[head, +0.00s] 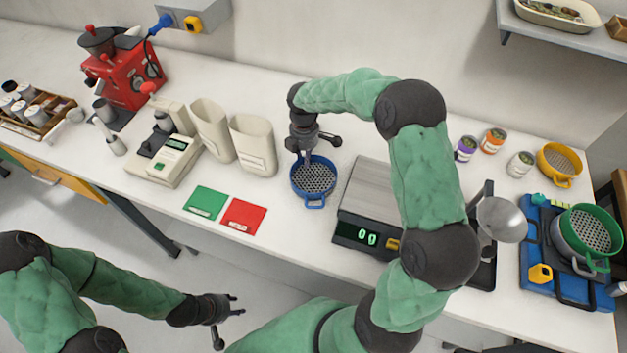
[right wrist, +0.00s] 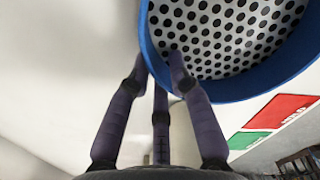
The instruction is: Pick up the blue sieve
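The blue sieve (head: 313,182) sits on the white table left of the scale, its handle toward the front edge. It also shows in the right wrist view (right wrist: 228,94), with its perforated plate and blue rim close to the fingers. My right gripper (head: 305,157) points down at the sieve's back left rim. In the right wrist view its fingers (right wrist: 160,72) are apart, with part of the rim showing between the tips; contact is unclear. My left gripper (head: 236,304) is open and empty in front of the table, over the floor.
A scale (head: 365,190) reading 0 g stands right of the sieve. Green (head: 207,202) and red (head: 243,216) cards lie to its left, with beige containers (head: 252,145) behind them. A green sieve (head: 590,231) and a yellow sieve (head: 560,165) are at the far right.

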